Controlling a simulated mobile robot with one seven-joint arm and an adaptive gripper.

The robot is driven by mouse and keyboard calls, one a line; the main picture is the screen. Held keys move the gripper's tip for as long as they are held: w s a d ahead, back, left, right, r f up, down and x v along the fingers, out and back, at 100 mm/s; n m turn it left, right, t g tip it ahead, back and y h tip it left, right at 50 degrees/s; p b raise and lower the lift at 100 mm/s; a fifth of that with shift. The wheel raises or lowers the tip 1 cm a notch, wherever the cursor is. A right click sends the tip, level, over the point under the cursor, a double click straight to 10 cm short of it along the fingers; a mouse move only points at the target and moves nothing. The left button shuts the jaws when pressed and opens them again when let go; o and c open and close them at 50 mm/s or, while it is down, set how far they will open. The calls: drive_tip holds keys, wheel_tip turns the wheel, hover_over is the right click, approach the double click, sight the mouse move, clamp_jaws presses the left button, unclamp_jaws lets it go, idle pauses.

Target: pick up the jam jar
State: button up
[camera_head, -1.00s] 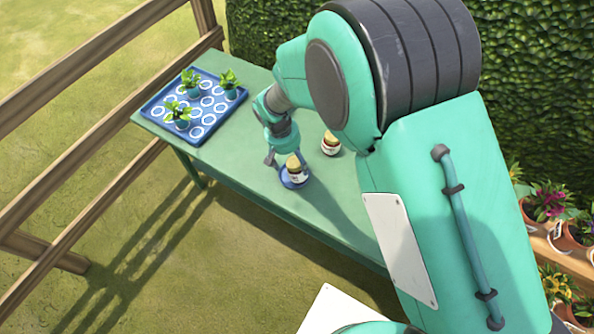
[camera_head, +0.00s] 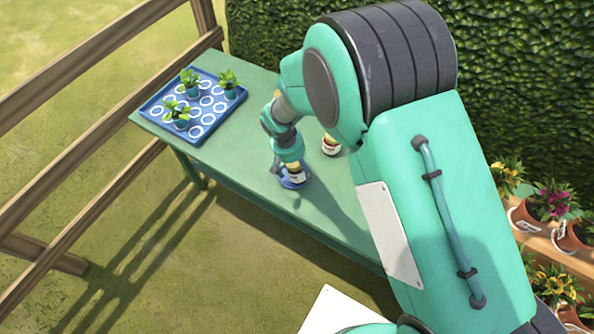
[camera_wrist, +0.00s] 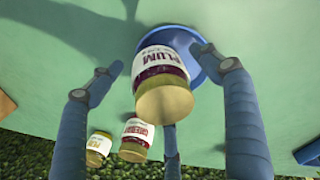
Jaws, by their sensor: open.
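The jam jar (camera_wrist: 162,75), with a gold lid and a label reading PLUM, stands on a round blue dish (camera_wrist: 208,65) in the wrist view. In the head view the jar (camera_head: 299,176) and the dish (camera_head: 293,184) show just below my gripper (camera_head: 290,166). In the wrist view my gripper (camera_wrist: 160,72) is open, with one finger left of the jar, one right of it and a third partly hidden beyond its lid. Gaps show between the side fingers and the jar. Whether the third finger touches it I cannot tell.
Two more gold-lidded jars, one labelled CHERRY (camera_wrist: 137,138) and another (camera_wrist: 98,148), stand near the plum jar. A blue tray (camera_head: 152,108) with several potted plants sits at the green table's (camera_head: 235,135) far left. Flower pots (camera_head: 553,208) stand at the right by the hedge.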

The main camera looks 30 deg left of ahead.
drive_tip(key=shift+w+f, duration=0.1)
drive_tip(key=shift+f, duration=0.6)
drive_tip(key=shift+c, duration=0.3)
drive_tip(key=c, duration=1.7)
drive_tip(key=shift+c, duration=0.3)
drive_tip(key=shift+r, duration=0.15)
drive_tip(key=shift+r, duration=0.5)
drive_tip(key=r, duration=0.1)
drive_tip(key=r+p, duration=0.1)
drive_tip(key=shift+s+d+r, duration=0.2)
drive_tip(key=shift+d+r, duration=0.05)
drive_tip(key=shift+r, duration=0.05)
drive_tip(key=s+d+r+p, duration=0.1)
drive_tip(key=s+d+p, duration=0.1)
drive_tip(key=s+d, duration=0.8)
drive_tip(key=shift+s+d, duration=0.25)
drive_tip(key=shift+d, duration=0.4)
